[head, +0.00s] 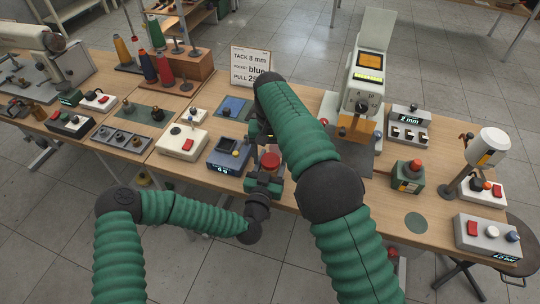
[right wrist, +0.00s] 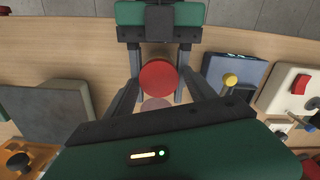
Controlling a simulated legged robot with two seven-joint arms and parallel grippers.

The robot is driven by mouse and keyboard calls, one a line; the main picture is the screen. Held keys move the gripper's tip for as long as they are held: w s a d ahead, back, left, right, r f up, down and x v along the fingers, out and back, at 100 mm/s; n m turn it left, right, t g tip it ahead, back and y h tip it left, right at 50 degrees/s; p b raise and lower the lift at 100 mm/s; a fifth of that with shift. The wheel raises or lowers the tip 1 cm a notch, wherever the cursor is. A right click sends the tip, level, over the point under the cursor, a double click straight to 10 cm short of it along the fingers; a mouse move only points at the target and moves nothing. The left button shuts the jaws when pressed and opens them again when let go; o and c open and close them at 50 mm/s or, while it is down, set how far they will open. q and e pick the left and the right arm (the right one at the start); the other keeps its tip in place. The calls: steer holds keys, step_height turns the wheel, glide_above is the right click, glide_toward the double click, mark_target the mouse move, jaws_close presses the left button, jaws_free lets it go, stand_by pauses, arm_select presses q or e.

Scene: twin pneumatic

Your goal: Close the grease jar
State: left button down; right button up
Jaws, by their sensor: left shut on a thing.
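The grease jar shows as a red round lid (head: 270,160) in the head view, just in front of the left gripper; the body under it is mostly hidden. In the right wrist view the lid (right wrist: 158,77) sits between the left gripper's dark fingers (right wrist: 160,60). My left gripper (head: 265,180) is shut on the jar from the near side. My right gripper (right wrist: 158,85) reaches in from the opposite side, its fingers spread on both sides of the lid with small gaps. In the head view my right arm hides most of it. A faint pinkish disc (right wrist: 155,104) shows beside the lid.
A blue-grey box with a yellow knob (head: 229,153) and a white box with a red switch (head: 182,142) stand left of the jar. A press machine (head: 366,85) stands to the right. A green box with a red knob (head: 409,175) is farther right on the bench.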

steer(key=shift+o, duration=1)
step_height(320, 180, up, 12)
steer(key=shift+w+f, duration=0.1)
arm_select(q)
steer(key=shift+c, duration=2.4)
jaws_free()
